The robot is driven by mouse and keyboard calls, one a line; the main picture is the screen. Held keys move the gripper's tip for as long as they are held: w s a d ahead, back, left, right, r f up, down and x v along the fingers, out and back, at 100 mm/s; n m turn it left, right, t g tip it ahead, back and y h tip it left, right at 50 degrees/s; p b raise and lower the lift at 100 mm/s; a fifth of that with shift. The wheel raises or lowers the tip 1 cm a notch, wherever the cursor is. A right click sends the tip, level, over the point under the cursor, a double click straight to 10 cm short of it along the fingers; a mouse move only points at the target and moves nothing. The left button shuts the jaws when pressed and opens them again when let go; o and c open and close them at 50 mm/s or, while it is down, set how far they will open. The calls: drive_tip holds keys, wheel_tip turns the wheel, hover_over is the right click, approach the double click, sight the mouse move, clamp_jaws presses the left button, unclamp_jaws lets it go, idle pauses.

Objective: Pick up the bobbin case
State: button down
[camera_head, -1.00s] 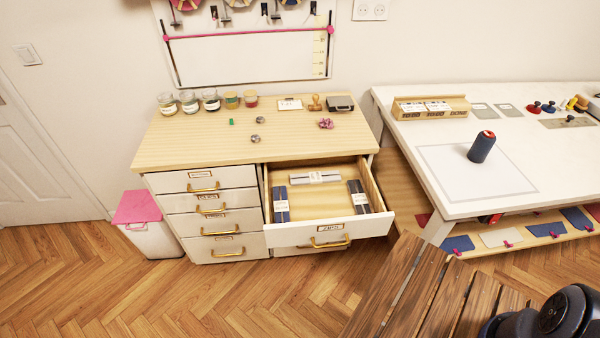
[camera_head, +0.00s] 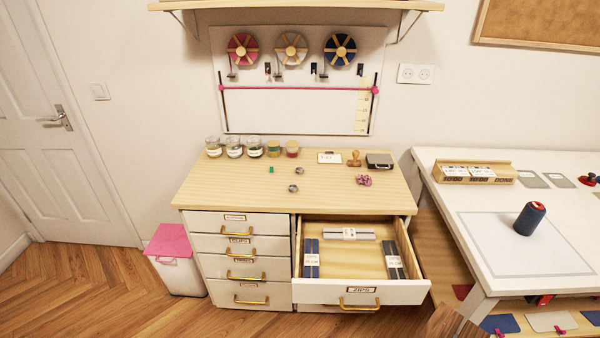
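Two small grey metallic round pieces lie on the wooden top of the drawer cabinet (camera_head: 235,185): one farther back (camera_head: 299,170) and one nearer the front (camera_head: 293,188). Either could be the bobbin case; they are too small to tell apart. A small green piece (camera_head: 271,170) lies to their left, and a pinkish-purple item (camera_head: 364,180) lies to their right. My gripper is not in view.
The cabinet's top right drawer (camera_head: 361,291) is pulled out and holds several zipper packs.

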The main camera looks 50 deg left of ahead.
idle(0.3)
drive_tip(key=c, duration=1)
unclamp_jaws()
